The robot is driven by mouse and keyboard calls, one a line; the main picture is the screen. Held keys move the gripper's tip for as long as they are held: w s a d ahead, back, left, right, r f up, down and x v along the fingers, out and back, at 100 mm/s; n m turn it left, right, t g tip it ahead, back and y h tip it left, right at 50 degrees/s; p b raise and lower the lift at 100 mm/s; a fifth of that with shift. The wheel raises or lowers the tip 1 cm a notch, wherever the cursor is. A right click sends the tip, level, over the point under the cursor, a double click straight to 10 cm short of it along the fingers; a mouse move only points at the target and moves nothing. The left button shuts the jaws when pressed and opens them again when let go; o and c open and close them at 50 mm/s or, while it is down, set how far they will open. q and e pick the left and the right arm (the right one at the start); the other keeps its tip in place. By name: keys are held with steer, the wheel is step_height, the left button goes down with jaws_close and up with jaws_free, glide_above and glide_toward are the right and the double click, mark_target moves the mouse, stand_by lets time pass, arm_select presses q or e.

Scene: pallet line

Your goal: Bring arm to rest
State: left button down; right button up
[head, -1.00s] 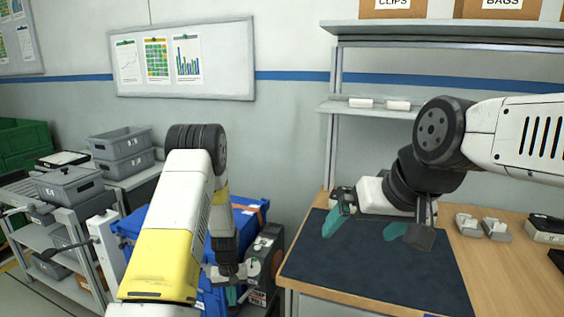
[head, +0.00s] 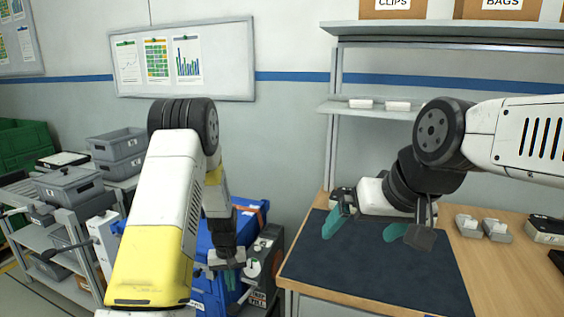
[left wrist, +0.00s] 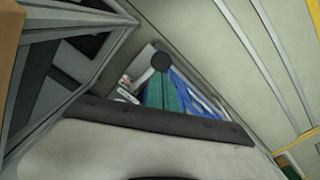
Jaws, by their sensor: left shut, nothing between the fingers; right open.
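My left gripper (head: 232,280) hangs fingers down in front of the blue bin (head: 205,240) in the head view. Its teal fingers are shut with nothing between them; they also show together in the left wrist view (left wrist: 164,95). My right gripper (head: 365,228) is open and empty above the dark mat (head: 400,265) on the wooden workbench (head: 490,270). Its teal fingers are wide apart.
A grey rack with grey bins (head: 68,186) stands at the left, with green crates (head: 25,145) behind. A dark machine (head: 264,262) stands between the blue bin and the workbench. Grey-white parts (head: 496,230) lie on the bench, and a shelf (head: 440,30) with boxes is above.

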arm_select(q)
steer(key=s+d+r+t+h, duration=0.1)
steer(key=s+r, duration=0.2)
steer(key=r, duration=0.9)
steer(key=s+d+r+t, duration=0.1)
steer(key=s+r+t, duration=0.15)
steer(key=r, duration=1.05)
steer(key=s+r+m+t, duration=0.1)
steer(key=s+r, duration=0.5)
steer(key=s, duration=0.3)
steer(key=s+r+m+t+h, duration=0.1)
steer(key=s+r, duration=0.5)
steer(key=s, duration=0.3)
steer(key=shift+s+r+m, duration=0.3)
steer(key=shift+s+r, duration=0.05)
steer(key=shift+s, duration=0.05)
steer(key=shift+t, duration=0.25)
